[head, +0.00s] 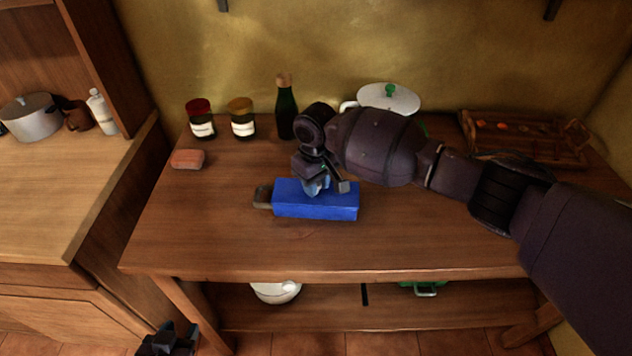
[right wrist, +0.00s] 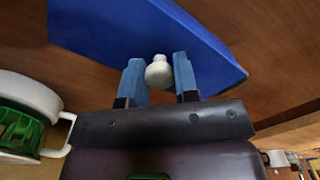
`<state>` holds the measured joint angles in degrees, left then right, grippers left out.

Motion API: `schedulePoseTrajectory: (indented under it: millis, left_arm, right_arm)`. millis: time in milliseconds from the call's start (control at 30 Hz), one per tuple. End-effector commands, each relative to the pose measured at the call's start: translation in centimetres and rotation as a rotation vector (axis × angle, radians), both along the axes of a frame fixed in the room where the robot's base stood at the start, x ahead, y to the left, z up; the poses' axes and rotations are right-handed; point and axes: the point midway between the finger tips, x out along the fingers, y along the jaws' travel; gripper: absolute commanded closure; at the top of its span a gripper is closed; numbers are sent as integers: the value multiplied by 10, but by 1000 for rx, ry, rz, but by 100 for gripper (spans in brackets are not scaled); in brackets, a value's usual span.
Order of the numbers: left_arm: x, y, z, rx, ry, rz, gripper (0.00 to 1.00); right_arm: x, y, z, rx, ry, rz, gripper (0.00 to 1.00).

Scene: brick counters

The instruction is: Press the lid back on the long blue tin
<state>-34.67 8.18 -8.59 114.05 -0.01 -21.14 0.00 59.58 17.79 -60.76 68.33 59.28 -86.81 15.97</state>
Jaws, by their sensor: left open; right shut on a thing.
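The long blue tin (head: 316,207) lies on the middle of the wooden table, its long side facing me. My right gripper (head: 318,186) is over its top, pointing down. In the right wrist view my right gripper (right wrist: 159,78) is shut on a pale round knob (right wrist: 159,70), with the blue lid (right wrist: 140,32) spread behind it. The arm hides part of the tin's top, and I cannot tell whether the lid sits flush. My left gripper (head: 168,340) is open and empty, low at the left, away from the table top.
A grey-brown piece (head: 263,196) shows at the tin's left end. A pink block (head: 187,159), two jars (head: 241,120), a dark bottle (head: 286,112), a white lidded pot (head: 389,99) and a wooden tray (head: 525,138) stand farther back. The table's front is clear.

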Motion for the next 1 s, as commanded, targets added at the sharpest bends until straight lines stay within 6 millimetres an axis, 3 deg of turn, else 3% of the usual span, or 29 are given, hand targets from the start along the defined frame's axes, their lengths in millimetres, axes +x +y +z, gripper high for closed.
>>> schedulePoseTrajectory:
  millis: [100, 133, 300, 500, 700, 1000]
  left_arm:
    - [2, 0, 1, 0, -3, 0, 56]
    - [2, 0, 1, -1, -4, -1, 56]
    - [4, -1, 2, 0, -7, -2, 56]
    - [5, -1, 2, 0, -9, -2, 56]
    - [4, -1, 2, 0, -9, -2, 56]
    - [2, 0, 2, 0, -4, 0, 56]
  right_arm:
    - [0, 0, 0, 0, 0, 0, 96]
    - [0, 0, 0, 0, 0, 0, 70]
    - [0, 0, 0, 0, 0, 0, 44]
    - [0, 0, 0, 0, 0, 0, 42]
    - [0, 0, 0, 0, 0, 0, 17]
    - [0, 0, 1, 0, 0, 0, 17]
